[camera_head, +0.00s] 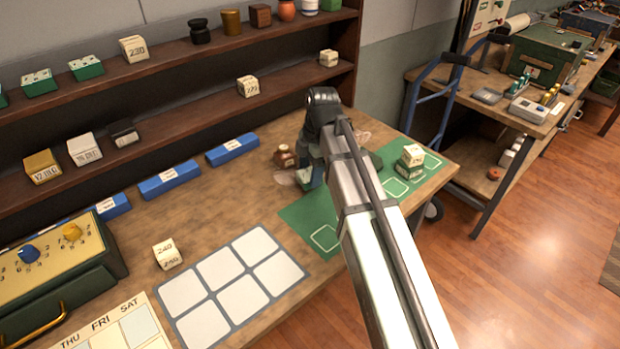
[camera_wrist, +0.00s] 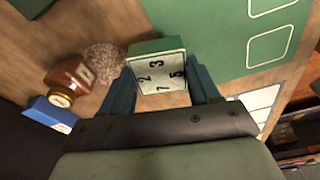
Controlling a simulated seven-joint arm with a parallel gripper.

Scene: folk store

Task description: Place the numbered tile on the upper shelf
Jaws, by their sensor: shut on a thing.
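The numbered tile (camera_wrist: 158,76) is a green block with a pale face marked 2, 3, 7 and 5. My gripper (camera_wrist: 162,84) is shut on it, with one dark finger on each side. In the head view my gripper (camera_head: 309,178) is low over the workbench, near the green mat's left edge, and my arm hides much of it. The upper shelf (camera_head: 170,68) runs along the back wall. It bears green tiles (camera_head: 86,68) with pale tops at its left, a cream block marked 230 (camera_head: 134,48), and several pots and small boxes toward the right.
The lower shelf (camera_head: 190,112) holds several numbered blocks. On the bench are blue strips (camera_head: 170,180), a brown jar (camera_head: 284,157), a white grid (camera_head: 235,275), a cream block (camera_head: 167,253) and the green mat (camera_head: 320,225) with stacked blocks (camera_head: 411,160). The upper shelf has bare room between its items.

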